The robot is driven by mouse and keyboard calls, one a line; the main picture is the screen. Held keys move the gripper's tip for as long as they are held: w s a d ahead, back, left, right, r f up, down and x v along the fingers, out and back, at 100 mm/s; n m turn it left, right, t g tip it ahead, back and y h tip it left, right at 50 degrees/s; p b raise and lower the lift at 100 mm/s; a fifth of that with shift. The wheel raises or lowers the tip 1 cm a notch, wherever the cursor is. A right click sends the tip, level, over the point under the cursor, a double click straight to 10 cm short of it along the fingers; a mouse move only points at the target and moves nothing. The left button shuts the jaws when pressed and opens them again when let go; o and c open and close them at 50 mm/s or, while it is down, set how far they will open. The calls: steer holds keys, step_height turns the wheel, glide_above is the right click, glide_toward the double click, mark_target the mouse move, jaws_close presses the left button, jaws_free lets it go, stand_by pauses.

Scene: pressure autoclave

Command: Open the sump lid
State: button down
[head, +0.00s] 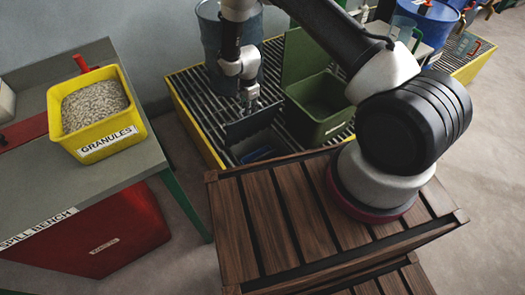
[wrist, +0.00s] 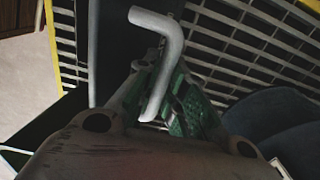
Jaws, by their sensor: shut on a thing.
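The sump lid (head: 250,123) is a dark plate in the slatted deck, below my gripper (head: 249,103). It looks tilted up, with a dark opening and something blue (head: 258,154) showing at its near side. In the wrist view a pale grey bent bar, the lid's handle (wrist: 168,40), runs between the fingers of my gripper (wrist: 160,105). My gripper is shut on this handle. The fingers and the bar hide the exact contact, and the lid's hinge cannot be made out.
A green bin (head: 322,128) with its lid up stands right of the sump. A blue drum (head: 212,40) stands behind. The yellow-edged grating (head: 188,120) surrounds them. A bench (head: 130,165) with a yellow granules tub (head: 112,135) is at left. Bare floor lies between bench and grating.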

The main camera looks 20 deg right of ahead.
steer(key=shift+w+a+r, duration=0.1)
steer(key=shift+w, duration=0.55)
steer(key=shift+w+a, duration=0.25)
steer(key=shift+w, duration=0.4)
steer(key=shift+w+a, duration=0.25)
steer(key=shift+w, duration=0.4)
steer(key=shift+w+a, duration=0.25)
steer(key=shift+w, duration=0.4)
steer(key=shift+w+a+f, duration=0.2)
steer(key=shift+w+a, duration=0.05)
steer(key=shift+w, duration=0.4)
steer(key=shift+w+a+f, duration=0.15)
steer(key=shift+w+a, duration=0.05)
steer(key=shift+w, duration=0.5)
steer(key=shift+w+a+f, duration=0.2)
steer(key=shift+w+a, duration=0.05)
steer(key=shift+w, duration=0.4)
steer(key=c, duration=1.6)
jaws_free()
